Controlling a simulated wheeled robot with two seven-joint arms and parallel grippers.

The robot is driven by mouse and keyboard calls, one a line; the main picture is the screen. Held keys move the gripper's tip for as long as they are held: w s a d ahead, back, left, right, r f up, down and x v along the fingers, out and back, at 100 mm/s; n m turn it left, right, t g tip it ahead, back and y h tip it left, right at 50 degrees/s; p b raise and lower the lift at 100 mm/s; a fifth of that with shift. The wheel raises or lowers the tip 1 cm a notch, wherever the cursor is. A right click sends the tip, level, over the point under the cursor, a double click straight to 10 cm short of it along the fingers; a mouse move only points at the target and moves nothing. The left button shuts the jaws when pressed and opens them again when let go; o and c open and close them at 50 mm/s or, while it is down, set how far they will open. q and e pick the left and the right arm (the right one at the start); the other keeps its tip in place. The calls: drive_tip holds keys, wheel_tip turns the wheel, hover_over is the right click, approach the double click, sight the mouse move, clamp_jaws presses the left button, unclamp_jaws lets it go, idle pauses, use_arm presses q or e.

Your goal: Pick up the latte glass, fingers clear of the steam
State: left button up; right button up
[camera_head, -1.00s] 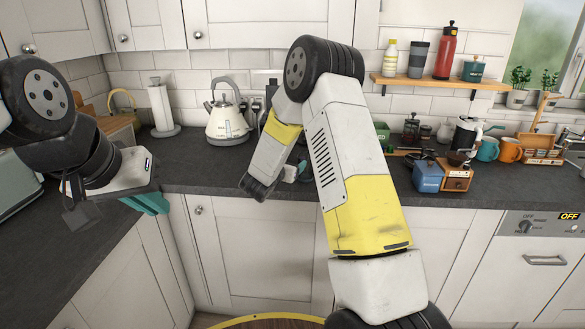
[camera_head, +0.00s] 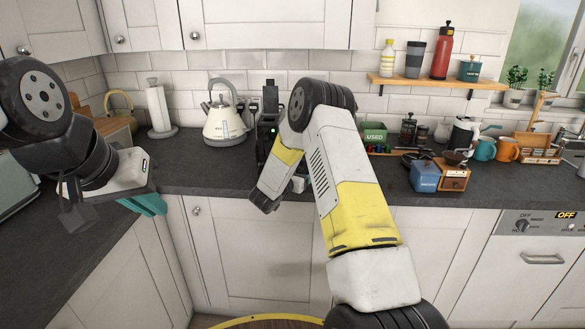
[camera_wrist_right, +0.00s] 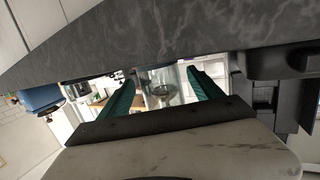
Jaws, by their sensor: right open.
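A clear glass (camera_wrist_right: 162,88), which looks like the latte glass, shows in the right wrist view between the two teal fingers of my right gripper (camera_wrist_right: 163,92). The fingers are apart, one on each side of it; I cannot tell whether they touch it. No steam can be made out. In the head view my right forearm hides the right fingers and most of the spot where the glass stands. My left gripper (camera_head: 145,203) hangs at the left above the worktop's front edge, its teal fingers seen partly from the side, their gap unclear.
A black machine (camera_head: 268,125) stands just behind my right arm. A kettle (camera_head: 224,122) and paper roll (camera_head: 160,108) are to its left. A green box (camera_head: 374,134), a blue box (camera_head: 424,176) and mugs (camera_head: 507,149) stand right. Worktop (camera_head: 200,178) is clear below the kettle.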

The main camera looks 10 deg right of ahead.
drive_tip(key=shift+w+d, duration=0.35)
drive_tip(key=shift+w, duration=0.2)
clamp_jaws()
